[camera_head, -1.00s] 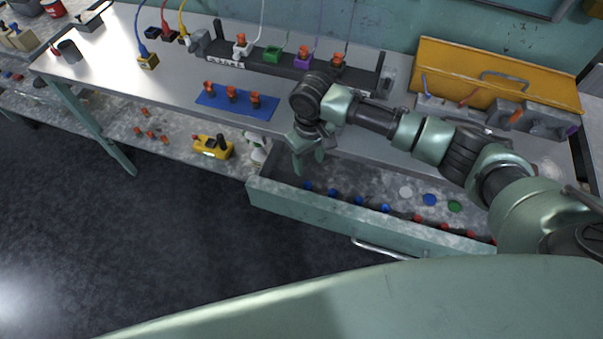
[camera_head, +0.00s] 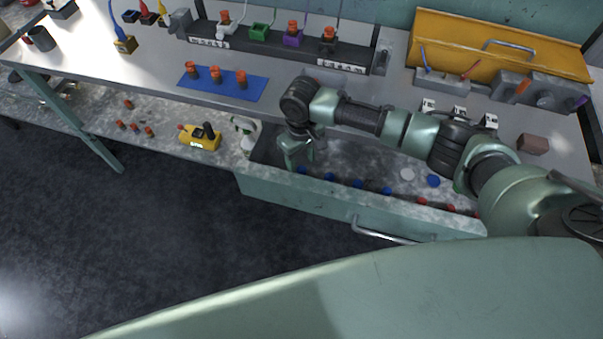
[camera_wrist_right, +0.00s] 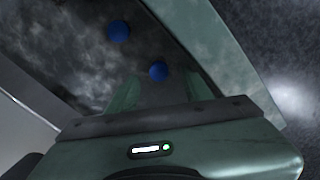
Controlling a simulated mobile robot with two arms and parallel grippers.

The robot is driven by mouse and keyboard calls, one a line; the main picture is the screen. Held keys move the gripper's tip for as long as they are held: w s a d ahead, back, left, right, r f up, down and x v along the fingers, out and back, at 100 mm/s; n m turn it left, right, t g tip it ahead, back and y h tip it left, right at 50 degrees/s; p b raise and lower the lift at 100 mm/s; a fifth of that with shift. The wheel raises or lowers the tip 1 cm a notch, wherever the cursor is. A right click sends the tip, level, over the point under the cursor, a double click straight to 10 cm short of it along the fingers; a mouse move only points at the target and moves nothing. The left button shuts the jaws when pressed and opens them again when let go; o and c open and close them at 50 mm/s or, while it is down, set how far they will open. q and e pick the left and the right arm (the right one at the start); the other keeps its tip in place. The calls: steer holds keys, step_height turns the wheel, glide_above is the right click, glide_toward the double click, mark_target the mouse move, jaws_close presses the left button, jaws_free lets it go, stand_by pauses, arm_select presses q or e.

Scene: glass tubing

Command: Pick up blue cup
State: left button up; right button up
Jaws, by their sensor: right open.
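Several small blue cups stand in a row in the open drawer (camera_head: 300,193). The leftmost blue cup (camera_head: 303,170) is close to my right gripper (camera_head: 299,163); further ones (camera_head: 329,176) (camera_head: 357,184) run to the right. My right gripper is open and empty, pointing down over the drawer's left end. In the right wrist view, one blue cup (camera_wrist_right: 158,71) shows between the open fingers (camera_wrist_right: 163,90), towards their tips. Another blue cup (camera_wrist_right: 118,31) lies farther off. I cannot tell the gripper's height above the cups. My left gripper is not in view.
The drawer also holds a white disc (camera_head: 407,174), a blue disc (camera_head: 433,181) and red pieces (camera_head: 422,201). The table above carries a blue mat (camera_head: 222,85) with orange-topped pieces and a yellow case (camera_head: 497,50). A yellow device (camera_head: 199,138) sits on the lower shelf.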

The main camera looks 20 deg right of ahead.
mark_target(302, 170)
step_height(302, 170, down, 5)
steer(key=shift+d+f+p, duration=0.1)
steer(key=shift+p, duration=0.25)
jaws_close()
